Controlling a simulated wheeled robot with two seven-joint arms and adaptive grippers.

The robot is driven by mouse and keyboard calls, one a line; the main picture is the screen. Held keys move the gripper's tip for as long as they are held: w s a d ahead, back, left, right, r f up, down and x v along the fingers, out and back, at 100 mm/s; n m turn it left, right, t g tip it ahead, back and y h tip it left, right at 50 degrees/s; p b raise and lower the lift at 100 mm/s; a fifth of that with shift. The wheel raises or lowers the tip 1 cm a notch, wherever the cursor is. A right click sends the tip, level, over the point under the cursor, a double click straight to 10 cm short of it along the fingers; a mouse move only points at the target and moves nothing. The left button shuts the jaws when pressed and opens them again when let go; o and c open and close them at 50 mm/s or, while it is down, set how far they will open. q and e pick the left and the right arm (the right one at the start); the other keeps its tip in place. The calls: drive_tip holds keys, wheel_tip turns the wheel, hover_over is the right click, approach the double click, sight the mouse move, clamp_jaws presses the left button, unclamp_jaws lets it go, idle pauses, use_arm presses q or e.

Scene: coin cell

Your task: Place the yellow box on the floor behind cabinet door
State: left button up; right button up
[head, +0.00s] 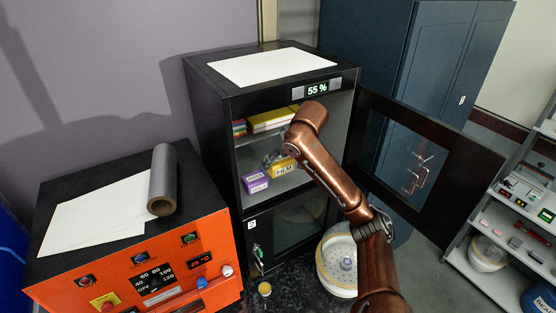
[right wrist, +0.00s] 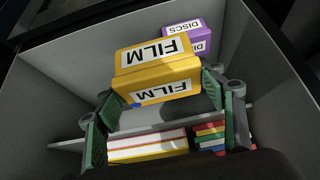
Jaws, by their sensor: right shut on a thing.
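The yellow box (head: 285,166), labelled FILM, is in the upper compartment of the black cabinet (head: 207,101). In the right wrist view the box (right wrist: 155,86) sits between the fingers of my right gripper (right wrist: 160,92), which is shut on it. In the head view my right gripper (head: 274,158) is inside the compartment, partly hidden by my arm. I cannot tell whether the box touches the compartment's floor. The upper glass door (head: 420,160) stands open to the right. The lower door (head: 300,228) is closed. My left gripper is not in view.
A purple DISCS box (head: 256,182) stands left of the yellow box. A shelf above holds a yellow-and-white stack (head: 270,119) and coloured items (head: 239,128). An orange oven (head: 150,283) is at left. A round white tub (head: 325,275) and small yellow jar (head: 265,288) stand before the cabinet.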

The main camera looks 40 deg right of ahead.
drive_tip(key=w+d+f, duration=0.2)
drive_tip(key=w+d+f+p, duration=0.1)
drive_tip(key=w+d+f, duration=0.1)
drive_tip(key=d+f, duration=0.1)
drive_tip(key=w+d+f, duration=0.3)
drive_tip(key=shift+d+p, duration=0.25)
drive_tip(key=shift+p, duration=0.1)
drive_tip(key=f, duration=0.1)
drive_tip(key=f+p, duration=0.2)
drive_tip(key=shift+w+d+f, duration=0.15)
drive_tip(key=shift+w+f, duration=0.2)
drive_tip(key=shift+d+f, duration=0.1)
drive_tip(key=shift+f, duration=0.1)
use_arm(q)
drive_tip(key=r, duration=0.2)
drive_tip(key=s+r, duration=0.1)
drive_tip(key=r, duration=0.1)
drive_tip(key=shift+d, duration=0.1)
use_arm(e)
drive_tip(key=shift+f, duration=0.15)
drive_tip(key=o, duration=1.2)
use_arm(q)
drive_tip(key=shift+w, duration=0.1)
